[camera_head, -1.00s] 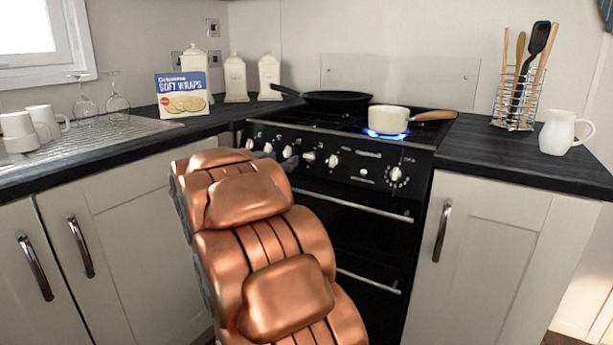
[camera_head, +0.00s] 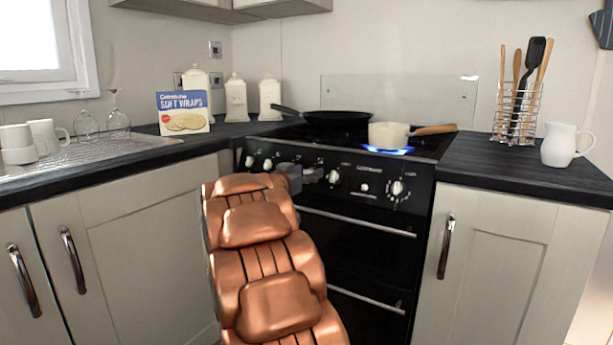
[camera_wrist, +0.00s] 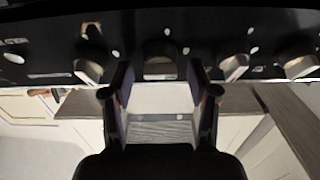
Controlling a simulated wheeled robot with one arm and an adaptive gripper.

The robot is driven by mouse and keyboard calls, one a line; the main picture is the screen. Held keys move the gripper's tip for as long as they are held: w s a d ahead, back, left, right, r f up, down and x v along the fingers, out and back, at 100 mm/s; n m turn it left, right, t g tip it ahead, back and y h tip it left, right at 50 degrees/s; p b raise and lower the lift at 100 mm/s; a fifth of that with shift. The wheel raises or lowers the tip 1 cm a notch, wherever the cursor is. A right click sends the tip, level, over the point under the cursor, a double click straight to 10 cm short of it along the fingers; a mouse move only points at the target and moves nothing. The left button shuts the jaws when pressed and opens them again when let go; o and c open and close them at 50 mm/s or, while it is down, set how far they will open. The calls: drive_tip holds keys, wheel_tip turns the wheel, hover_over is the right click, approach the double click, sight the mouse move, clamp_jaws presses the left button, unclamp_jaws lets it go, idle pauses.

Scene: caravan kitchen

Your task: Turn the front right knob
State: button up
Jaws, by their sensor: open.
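The black stove has a row of white-capped knobs along its front panel. In the head view, a knob (camera_head: 333,176) shows just right of my gripper (camera_head: 302,177), and the rightmost knob (camera_head: 397,188) is well apart to the right. My gripper is close in front of the panel and hides one or more middle knobs. In the wrist view, my gripper (camera_wrist: 159,83) is open, its fingers on either side of a knob (camera_wrist: 160,68). Other knobs (camera_wrist: 90,66) and (camera_wrist: 234,67) lie outside the fingers. I cannot tell whether either finger touches the knob.
A cream saucepan (camera_head: 388,135) sits over a lit blue flame (camera_head: 388,151) on the right of the hob. A black frying pan (camera_head: 338,121) is behind left. An oven handle (camera_head: 358,222) runs below the panel. Counters flank the stove.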

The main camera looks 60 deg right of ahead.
clamp_jaws()
drive_tip(key=shift+r, duration=0.1)
idle(0.5)
